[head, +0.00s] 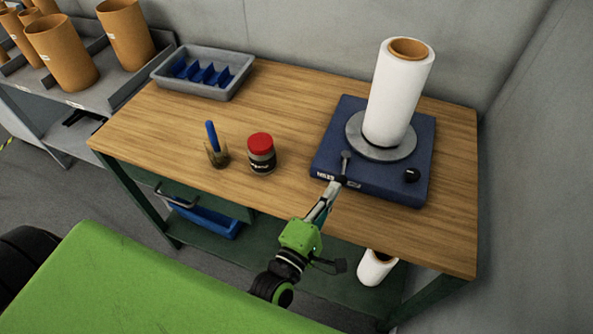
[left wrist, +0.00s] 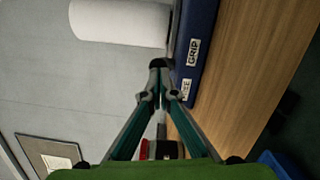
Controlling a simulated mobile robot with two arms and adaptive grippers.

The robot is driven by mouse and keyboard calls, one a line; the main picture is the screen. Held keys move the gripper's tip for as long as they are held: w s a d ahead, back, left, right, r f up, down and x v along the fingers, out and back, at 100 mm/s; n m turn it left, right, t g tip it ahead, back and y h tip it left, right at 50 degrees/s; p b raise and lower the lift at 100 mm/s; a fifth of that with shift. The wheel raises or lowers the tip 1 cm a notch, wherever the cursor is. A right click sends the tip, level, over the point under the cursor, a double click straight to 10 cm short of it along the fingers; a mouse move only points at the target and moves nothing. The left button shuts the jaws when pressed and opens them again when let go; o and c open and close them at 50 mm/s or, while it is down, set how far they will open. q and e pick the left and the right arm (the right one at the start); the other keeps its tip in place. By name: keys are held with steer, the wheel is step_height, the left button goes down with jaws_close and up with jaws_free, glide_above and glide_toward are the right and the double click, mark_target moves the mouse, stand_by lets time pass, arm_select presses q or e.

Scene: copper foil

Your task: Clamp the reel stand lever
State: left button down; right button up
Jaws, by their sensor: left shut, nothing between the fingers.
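The reel stand (head: 326,155) is a dark blue block on the wooden table, with a grey disc and a white roll (head: 398,95) standing on it. Its small grey lever (head: 345,160) is at the front left edge, near white labels; one reads GRIP in the left wrist view (left wrist: 192,53). A black knob (head: 411,175) is at the stand's front right. My left gripper (head: 337,182) is shut and empty, its tips close to the lever's lower end. I cannot tell if they touch it. In the left wrist view the fingertips (left wrist: 158,68) are beside the stand's labelled face (left wrist: 198,25).
A red-lidded jar (head: 261,155) and a cup with a blue-handled tool (head: 215,145) stand left of the stand. A grey tray (head: 205,88) with blue dividers is at the back left. Bare tabletop (head: 275,105) lies between them. A wall is behind.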

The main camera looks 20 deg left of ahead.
arm_select(q)
steer(key=shift+w+d, duration=0.25)
steer(key=shift+d, duration=0.85)
steer(key=shift+w+d, duration=0.25)
steer(key=shift+d, duration=0.8)
steer(key=shift+f, duration=0.15)
